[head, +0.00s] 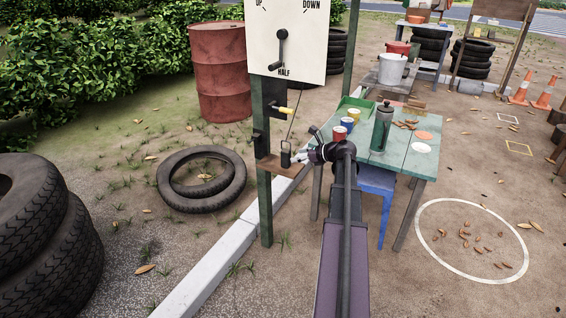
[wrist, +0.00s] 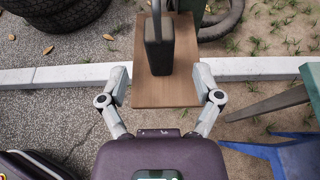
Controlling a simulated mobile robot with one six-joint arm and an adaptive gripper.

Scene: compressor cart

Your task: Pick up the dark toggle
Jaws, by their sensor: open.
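The dark toggle (head: 286,154) stands upright on a small wooden shelf (head: 270,168) on the green post. In the wrist view the toggle (wrist: 158,50) is a dark block with a thin upright part above it, near the middle of the shelf (wrist: 160,95). My gripper (head: 300,156) is close to the toggle on its right in the head view. In the wrist view my gripper (wrist: 161,85) is open, with one finger at each side of the shelf. The toggle stands centred between the fingers' lines, just beyond the tips, and nothing is held.
The green post (head: 265,205) carries a lever with a yellow grip (head: 283,110) and a sign board (head: 287,60) above. A green table (head: 405,165) with a bottle (head: 381,127) and cans stands to the right. A blue stool (head: 376,185) is under it. A tyre (head: 202,180) lies left.

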